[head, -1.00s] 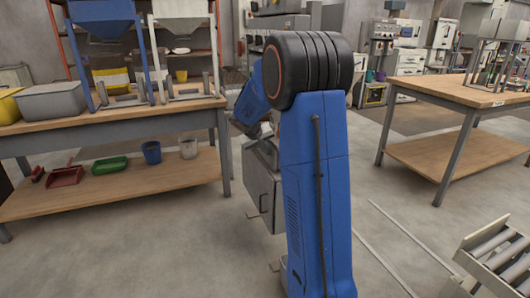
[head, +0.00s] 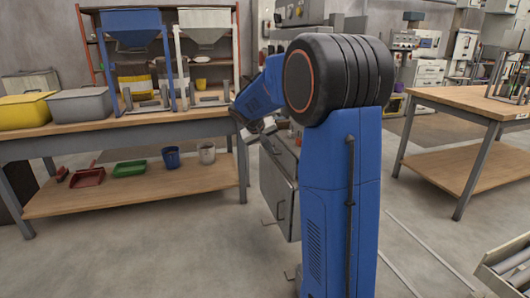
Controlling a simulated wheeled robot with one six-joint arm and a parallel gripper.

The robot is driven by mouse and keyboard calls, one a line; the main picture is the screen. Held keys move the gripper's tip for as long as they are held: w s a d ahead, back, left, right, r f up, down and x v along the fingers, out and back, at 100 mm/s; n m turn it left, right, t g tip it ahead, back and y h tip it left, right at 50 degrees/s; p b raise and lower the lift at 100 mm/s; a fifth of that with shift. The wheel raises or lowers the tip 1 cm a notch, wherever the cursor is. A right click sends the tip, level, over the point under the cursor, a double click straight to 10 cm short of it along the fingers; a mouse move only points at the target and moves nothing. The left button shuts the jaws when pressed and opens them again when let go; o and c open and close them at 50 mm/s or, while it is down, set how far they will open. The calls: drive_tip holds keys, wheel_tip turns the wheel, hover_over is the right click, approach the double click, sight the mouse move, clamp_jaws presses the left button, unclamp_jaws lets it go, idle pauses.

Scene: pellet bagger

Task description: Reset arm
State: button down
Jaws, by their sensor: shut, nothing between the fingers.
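My blue arm stands upright in the middle of the head view, with its large black joint at the top. Its forearm folds away behind that joint and slopes down to the left. A dark and silver wrist part shows at its end, in front of a grey cabinet (head: 277,190). No held object shows.
A workbench (head: 130,129) at left carries a blue hopper stand (head: 136,27), a white hopper stand (head: 204,25), a yellow bin (head: 24,112) and a grey bin (head: 92,107). Another table (head: 470,101) stands right. A roller conveyor (head: 508,262) is at lower right. Open floor lies between.

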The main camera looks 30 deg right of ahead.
drive_tip(key=shift+s+a+r, duration=0.1)
drive_tip(key=shift+a+r, duration=0.05)
drive_tip(key=s+a+f+n+y, duration=0.1)
drive_tip(key=s+a+y, duration=0.1)
drive_tip(key=s+a, duration=0.7)
drive_tip(key=s+a+f+n+t+y, duration=0.1)
drive_tip(key=s+a, duration=0.8)
drive_tip(key=s, duration=0.9)
drive_tip(key=s+a+f+n+t+y, duration=0.1)
drive_tip(key=s+a+f+n+y, duration=0.1)
drive_tip(key=s+a, duration=0.7)
drive_tip(key=s+y, duration=0.1)
drive_tip(key=s, duration=0.3)
drive_tip(key=shift+s+y, duration=0.15)
drive_tip(key=shift+y, duration=0.25)
